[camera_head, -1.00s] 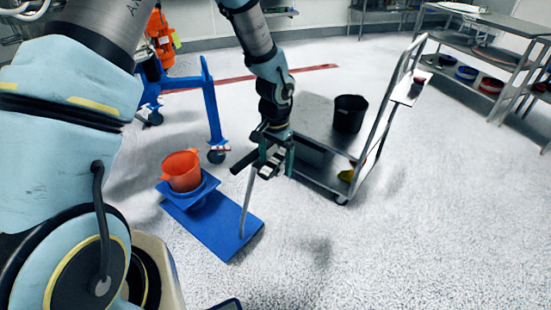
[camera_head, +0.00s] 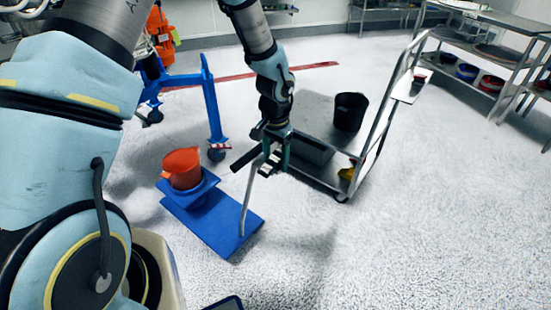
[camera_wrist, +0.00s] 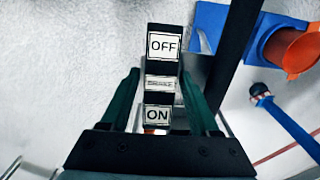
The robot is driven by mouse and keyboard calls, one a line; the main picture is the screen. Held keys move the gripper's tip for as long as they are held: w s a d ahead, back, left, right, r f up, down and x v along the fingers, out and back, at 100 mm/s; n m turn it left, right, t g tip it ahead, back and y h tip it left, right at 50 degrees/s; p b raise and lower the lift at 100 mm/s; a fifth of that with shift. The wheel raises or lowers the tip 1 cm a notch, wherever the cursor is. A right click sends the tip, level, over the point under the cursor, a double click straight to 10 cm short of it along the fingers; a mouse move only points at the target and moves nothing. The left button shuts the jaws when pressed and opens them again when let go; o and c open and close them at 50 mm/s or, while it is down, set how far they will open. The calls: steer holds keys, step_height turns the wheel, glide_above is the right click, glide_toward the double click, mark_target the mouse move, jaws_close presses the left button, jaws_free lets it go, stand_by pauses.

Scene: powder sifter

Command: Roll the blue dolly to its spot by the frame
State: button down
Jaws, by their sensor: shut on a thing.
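The blue dolly (camera_head: 222,222) stands on the floor left of centre, with an orange bucket (camera_head: 182,170) in a blue holder on it. A thin grey pole (camera_head: 246,205) rises from its right part to a black handle (camera_head: 247,157). My gripper (camera_head: 271,160) is shut at the top of this handle. In the wrist view, a black block (camera_wrist: 161,70) with OFF and ON labels shows between my green fingers (camera_wrist: 160,110); the exact contact is hard to see. The blue frame (camera_head: 211,108) stands just behind the dolly, apart from it.
A steel cart (camera_head: 325,170) with a black bucket (camera_head: 350,111) stands close to the right of my gripper. A red floor line (camera_head: 310,69) runs behind. Steel shelves (camera_head: 490,50) stand at the far right. The floor in front and to the right is clear.

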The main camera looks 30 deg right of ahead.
stand_by(0.3)
steer(key=shift+w+a+p, duration=0.4)
steer(key=shift+w+a, duration=0.25)
steer(key=shift+w, duration=0.65)
steer(key=shift+w+a+p, duration=0.4)
steer(key=shift+w+a, duration=0.2)
steer(key=shift+w, duration=0.75)
steer(key=shift+w+a+p, duration=0.4)
steer(key=shift+w+a, duration=0.25)
steer(key=shift+w, duration=0.65)
steer(key=w+a+p, duration=0.1)
steer(key=w+a, duration=0.3)
steer(key=w, duration=0.6)
steer(key=shift+w+a+p, duration=0.15)
steer(key=shift+a+p, duration=0.15)
steer(key=shift+a, duration=0.05)
steer(key=w+a+b, duration=0.1)
steer(key=w+a, duration=0.3)
steer(key=w, duration=0.5)
steer(key=w+a+b, duration=0.2)
steer(key=w+a, duration=0.2)
steer(key=w, duration=0.5)
steer(key=shift+a, duration=0.2)
